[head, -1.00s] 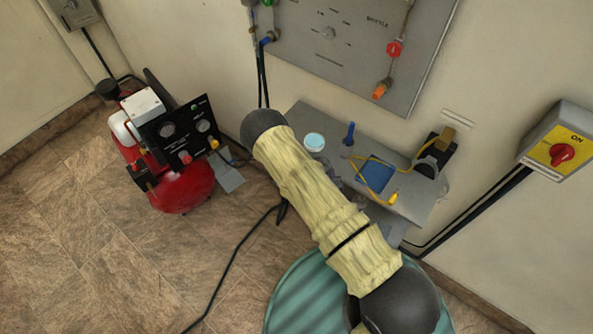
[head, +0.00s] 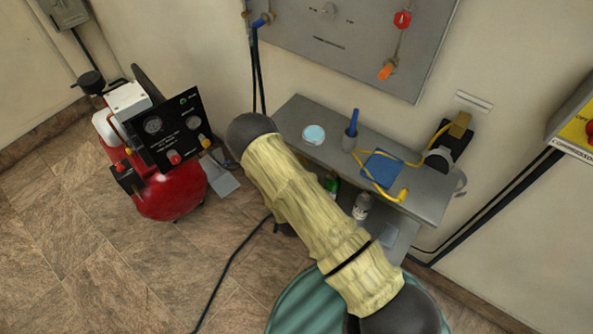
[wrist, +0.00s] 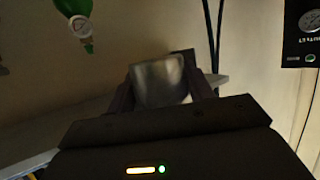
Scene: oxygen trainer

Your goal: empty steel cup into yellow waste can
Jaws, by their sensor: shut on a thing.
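In the wrist view, my gripper (wrist: 160,90) is shut on a grey, shiny cup (wrist: 158,78), with a dark finger on each side of it. The wrist picture appears upside down, with a green bottle hanging cap-down in it. I cannot see into the cup or tell its contents or exact tilt. In the head view, my pale arm hides the gripper and the cup. I see no yellow waste can in either current view.
A grey bench (head: 290,118) stands against the wall, with a blue pad (head: 382,168) and a yellow cable on top. A green bottle (head: 331,185) and a white bottle (head: 362,205) stand below. A red compressor (head: 172,192) is at left. Floor at lower left is clear.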

